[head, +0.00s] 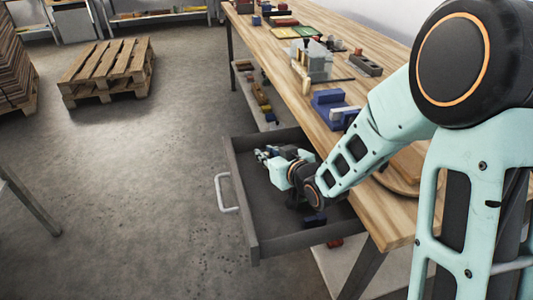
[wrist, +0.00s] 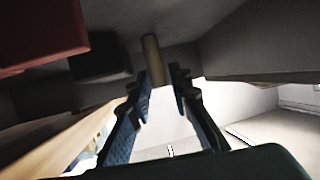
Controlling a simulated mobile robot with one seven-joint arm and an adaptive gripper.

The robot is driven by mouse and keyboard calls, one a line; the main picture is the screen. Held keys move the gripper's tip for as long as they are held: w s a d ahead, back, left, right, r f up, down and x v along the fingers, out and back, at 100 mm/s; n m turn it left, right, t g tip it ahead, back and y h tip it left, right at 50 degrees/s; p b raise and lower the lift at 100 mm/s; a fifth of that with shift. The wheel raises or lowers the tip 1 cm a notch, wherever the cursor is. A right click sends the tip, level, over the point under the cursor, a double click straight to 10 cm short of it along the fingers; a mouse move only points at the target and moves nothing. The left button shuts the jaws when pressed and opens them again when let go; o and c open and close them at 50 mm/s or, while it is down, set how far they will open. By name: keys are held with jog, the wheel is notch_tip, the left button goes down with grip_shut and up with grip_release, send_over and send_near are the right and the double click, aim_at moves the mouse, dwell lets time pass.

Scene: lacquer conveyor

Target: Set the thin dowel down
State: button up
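The thin dowel (wrist: 153,58) is a short tan cylinder in the wrist view. Its lower end sits between the fingertips of my gripper (wrist: 162,80), and its other end points towards a grey surface. Whether that end touches the surface I cannot tell. The fingers converge and look shut on the dowel, though a narrow gap seems to show on its right. In the head view my gripper (head: 263,154) is low inside the open grey drawer (head: 245,225). The dowel cannot be made out there.
The drawer juts out from under the wooden workbench (head: 270,62), with its white handle (head: 226,193) on the left. A dark block (head: 315,219) lies near my wrist. A red block (wrist: 40,35) and a dark block (wrist: 100,62) are close in the wrist view.

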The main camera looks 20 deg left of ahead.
jog(key=p+v, duration=0.1)
jog(key=v, duration=0.6)
jog(key=shift+s+d+r, duration=0.1)
jog(key=shift+s+d, duration=0.1)
jog(key=shift+s, duration=0.05)
